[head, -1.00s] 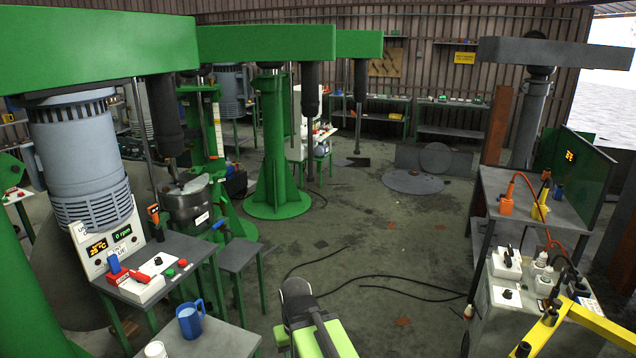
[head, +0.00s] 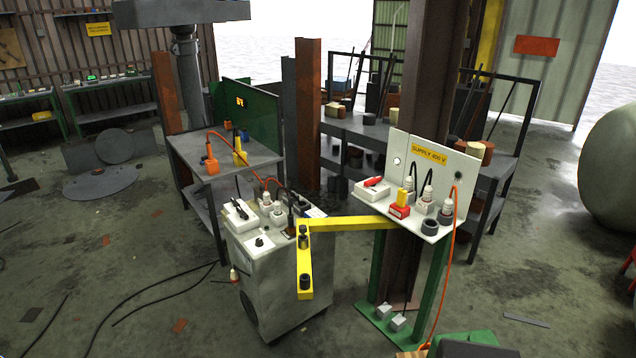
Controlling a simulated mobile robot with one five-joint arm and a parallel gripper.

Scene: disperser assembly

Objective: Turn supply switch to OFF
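The supply panel (head: 411,158) is an upright white board with a yellow "SUPPLY 400 V" label (head: 429,154). It stands behind a white shelf (head: 432,229) on a green stand, right of the middle in the head view. A white switch box (head: 369,194) with a red lever (head: 374,182) sits at the shelf's left end. The lever looks low against the box; its ON or OFF marking is too small to read. A red block with a yellow part (head: 400,210) and grey plugs stand to its right. I cannot make out my gripper in the head view.
A yellow jointed bar (head: 350,223) juts left from the shelf, over a grey cabinet (head: 275,280) with plugs and a black-levered box. An orange cable (head: 446,265) hangs at the stand's right. Cables lie on the floor at left. Floor at right front is mostly clear.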

